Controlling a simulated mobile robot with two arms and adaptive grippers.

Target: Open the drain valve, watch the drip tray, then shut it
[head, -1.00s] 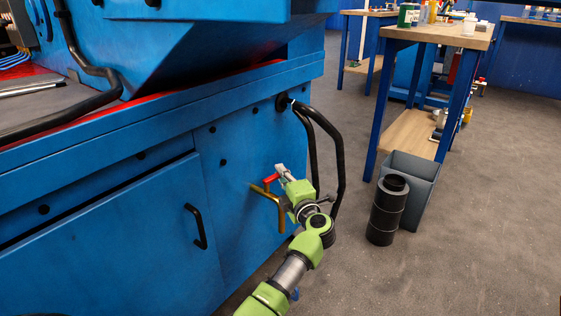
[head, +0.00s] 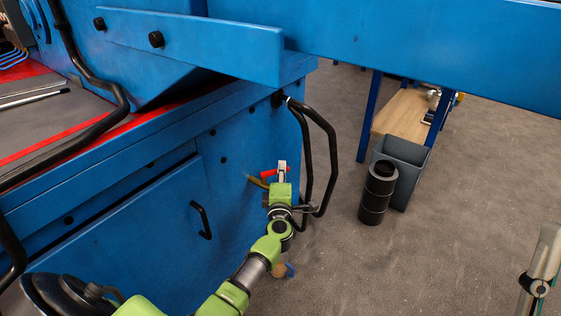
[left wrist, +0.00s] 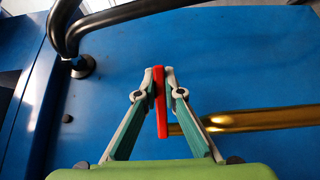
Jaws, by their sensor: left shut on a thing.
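The drain valve is a brass pipe (head: 257,182) with a red handle (head: 269,173) on the blue machine's side panel. My left gripper (head: 282,166) is at the handle. In the left wrist view, the left gripper's fingertips (left wrist: 160,72) are shut on the red handle (left wrist: 161,105), one on each side. The brass pipe (left wrist: 245,121) runs off to the right there, roughly crosswise to the handle. A pale finger-like part with a dark pivot, seemingly my right gripper (head: 540,270), is cut off at the right edge. I cannot make out the drip tray.
Black hoses (head: 321,150) curve down just right of the valve. A black cylinder (head: 377,192) and a grey bin (head: 405,165) stand on the floor beyond. A blue overhanging panel (head: 400,45) crosses the top. Grey floor is clear at right.

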